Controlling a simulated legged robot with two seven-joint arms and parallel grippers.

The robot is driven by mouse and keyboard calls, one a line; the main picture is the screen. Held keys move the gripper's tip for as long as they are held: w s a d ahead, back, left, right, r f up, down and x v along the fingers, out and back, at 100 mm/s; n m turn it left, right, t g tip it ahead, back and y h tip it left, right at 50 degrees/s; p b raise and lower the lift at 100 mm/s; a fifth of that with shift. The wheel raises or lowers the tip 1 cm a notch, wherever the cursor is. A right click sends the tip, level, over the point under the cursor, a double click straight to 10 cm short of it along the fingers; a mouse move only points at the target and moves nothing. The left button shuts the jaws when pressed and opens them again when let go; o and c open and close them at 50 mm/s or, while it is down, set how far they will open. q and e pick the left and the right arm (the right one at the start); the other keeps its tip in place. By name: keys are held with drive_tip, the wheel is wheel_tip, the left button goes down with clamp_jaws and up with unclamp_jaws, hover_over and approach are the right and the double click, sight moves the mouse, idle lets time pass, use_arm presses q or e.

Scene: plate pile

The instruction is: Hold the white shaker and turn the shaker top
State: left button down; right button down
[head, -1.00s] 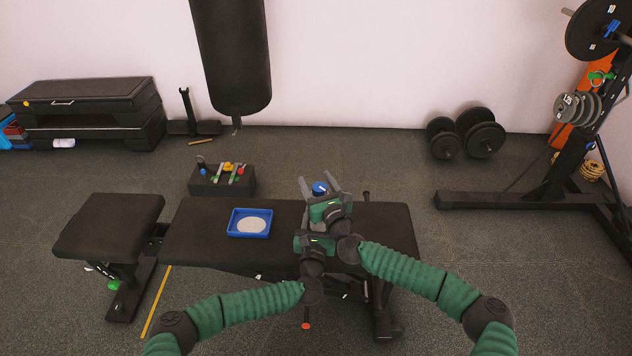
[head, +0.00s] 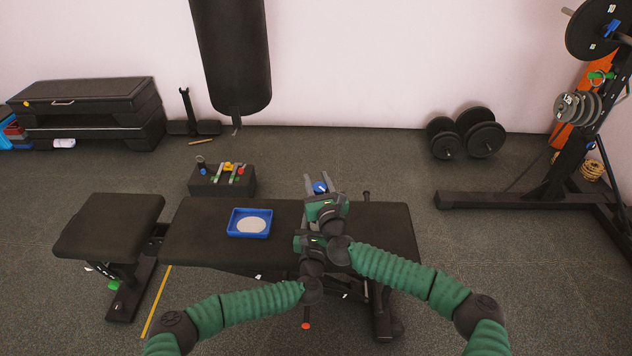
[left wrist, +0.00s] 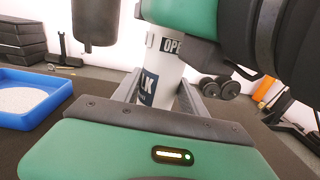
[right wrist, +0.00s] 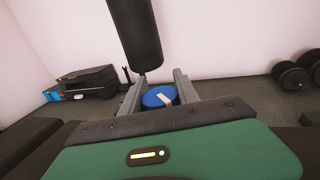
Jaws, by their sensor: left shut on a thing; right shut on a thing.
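The white shaker (left wrist: 160,75) stands upright in the left wrist view, with dark lettering on its side. My left gripper (left wrist: 158,97) is shut around its body. The shaker's blue top (right wrist: 158,97), with a white mark on it, is between the fingers of my right gripper (right wrist: 158,92), which is shut on it. In the head view the blue top (head: 320,187) shows between the fingers of my right gripper (head: 319,184). My left gripper is mostly hidden there beneath the right one, and the shaker's body is hidden too.
A black bench (head: 385,225) lies under the grippers. A blue tray (head: 235,232) with a pale round patch inside sits on it to the left. A dark caddy (head: 205,186) with colourful items stands behind the bench. Dumbbells (head: 480,135) are on the floor beyond.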

drive_tip(key=shift+d+m+h, duration=0.25)
drive_tip(key=shift+m+h, duration=0.65)
drive_tip(key=shift+h, duration=0.6)
drive_tip(key=c, duration=0.9)
unclamp_jaws()
wheel_tip(320, 180, up, 10)
drive_tip(key=shift+f, duration=0.1)
